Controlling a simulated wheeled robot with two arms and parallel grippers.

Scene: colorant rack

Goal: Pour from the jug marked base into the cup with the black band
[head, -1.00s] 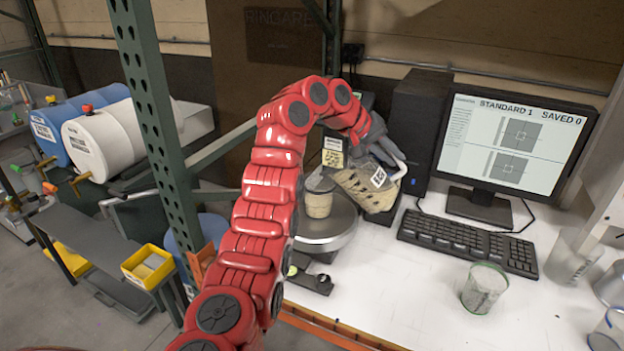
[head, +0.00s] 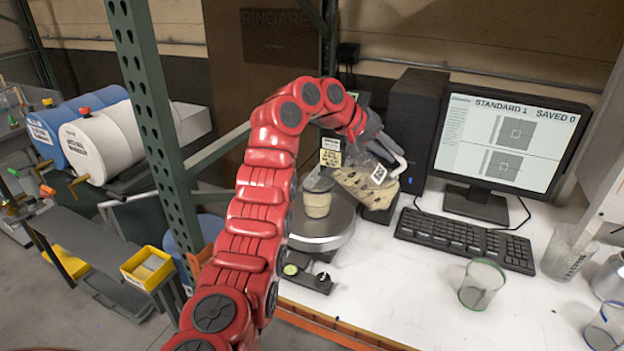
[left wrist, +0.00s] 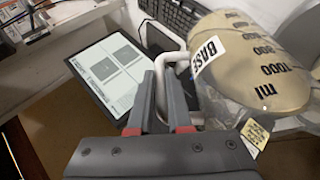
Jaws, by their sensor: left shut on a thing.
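The jug marked base (head: 358,188) is a clear vessel holding tan liquid, tilted with its mouth to the left. In the left wrist view its BASE label and scale figures show on its side (left wrist: 255,62). My left gripper (head: 388,150) is shut on the jug's white handle; the fingers (left wrist: 160,82) close around it in the wrist view. A clear cup (head: 317,203) with tan contents stands upright on the round scale pan (head: 325,240), just left of and below the jug's mouth. I cannot make out its band clearly. My right gripper is not in view.
A green-rimmed cup (head: 482,285), a blue-rimmed cup (head: 607,327) and another clear vessel (head: 568,252) stand on the white bench at the right. A keyboard (head: 465,240) and monitor (head: 508,145) are behind. A green rack post (head: 155,130) rises at the left.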

